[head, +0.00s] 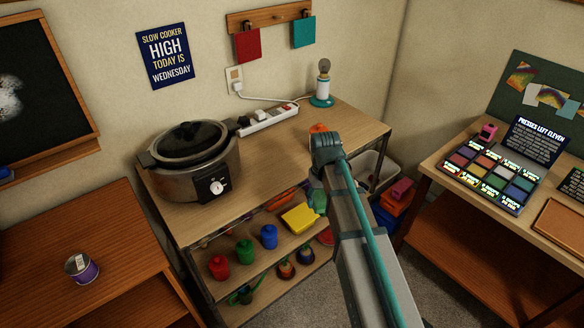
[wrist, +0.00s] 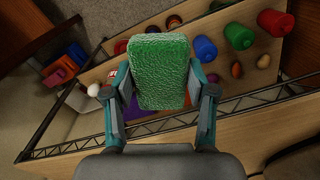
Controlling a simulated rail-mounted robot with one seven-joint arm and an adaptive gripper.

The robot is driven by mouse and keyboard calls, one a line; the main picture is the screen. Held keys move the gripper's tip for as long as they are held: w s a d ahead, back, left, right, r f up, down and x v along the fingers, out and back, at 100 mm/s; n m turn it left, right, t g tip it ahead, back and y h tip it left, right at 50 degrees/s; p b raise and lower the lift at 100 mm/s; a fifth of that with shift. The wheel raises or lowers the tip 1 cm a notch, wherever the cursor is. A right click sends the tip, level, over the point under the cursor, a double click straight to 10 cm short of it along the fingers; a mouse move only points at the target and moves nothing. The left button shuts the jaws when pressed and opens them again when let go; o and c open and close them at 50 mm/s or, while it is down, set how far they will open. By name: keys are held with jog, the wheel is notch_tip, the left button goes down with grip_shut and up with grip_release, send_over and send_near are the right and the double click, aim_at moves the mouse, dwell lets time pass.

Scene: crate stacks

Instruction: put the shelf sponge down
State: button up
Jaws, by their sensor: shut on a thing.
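My gripper (wrist: 155,88) is shut on a green, rough-textured sponge (wrist: 160,62). The sponge sits between the two fingers in the wrist view, with its broad face toward the camera. In the head view, the arm reaches to the front edge of the wooden shelf unit (head: 285,150). There a green piece (head: 319,203), apparently the sponge, shows at the front of the shelf. The arm hides most of the gripper in this view. I cannot tell whether the sponge touches a shelf board.
A yellow block (head: 298,218) lies left of the gripper on a lower shelf. Red (head: 218,267), green (head: 244,251) and blue (head: 269,236) jars stand further left. A slow cooker (head: 190,162) stands on top. The unit's metal truss rail (wrist: 250,98) crosses beneath the gripper.

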jog(key=w+a+r+n+b, duration=0.15)
jog(key=a+r+n, duration=0.25)
jog(key=a+r, duration=1.25)
jog(key=p, duration=0.5)
send_over(289, 167)
jog(key=s, duration=0.1)
jog(key=shift+n, duration=0.3)
jog(key=f, duration=0.9)
jog(key=shift+a, duration=0.2)
jog(key=shift+w+d+f, duration=0.15)
jog(key=shift+w+f, duration=0.25)
jog(key=shift+f, duration=0.15)
jog(key=shift+f+p, duration=0.55)
jog(key=shift+f, duration=1.15)
jog(key=o, duration=1.1)
jog(key=shift+f, duration=0.1)
